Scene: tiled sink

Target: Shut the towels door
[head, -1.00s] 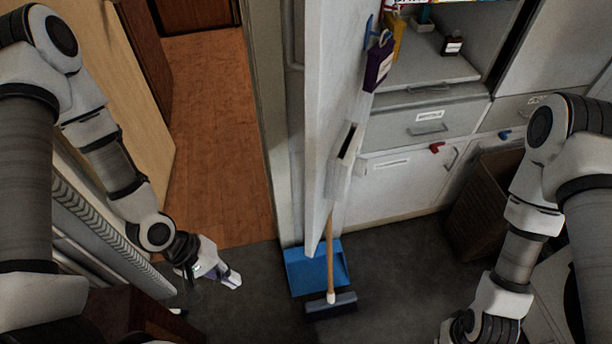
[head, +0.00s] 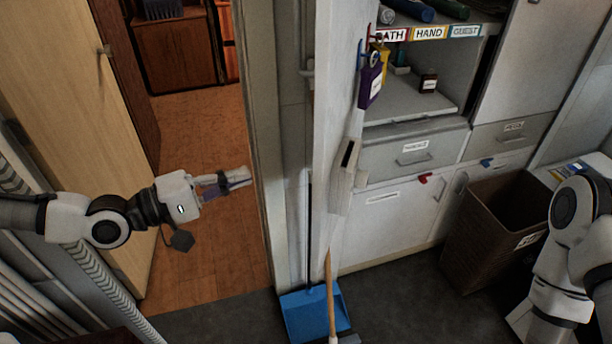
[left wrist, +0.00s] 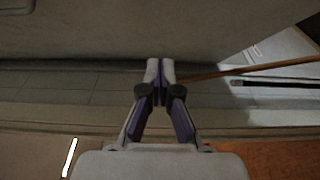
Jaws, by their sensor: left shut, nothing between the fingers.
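A tall white door (head: 338,110) stands open in the middle of the head view, seen nearly edge-on; I take it for the towels door. Its right side carries hanging items and a grey holder (head: 346,180). The open cupboard to its right has a shelf edge (head: 430,33) labelled BATH, HAND and GUEST. My left gripper (head: 246,177) is shut and empty, left of the door and apart from it in the head view. In the left wrist view its fingertips (left wrist: 160,72) point at a broad grey surface (left wrist: 150,30). My right gripper is out of view.
A blue dustpan (head: 312,312) and a wooden broom handle (head: 331,290) are at the door's foot. A doorway with wooden floor (head: 205,130) lies behind my left arm, beside a light wooden door (head: 75,100).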

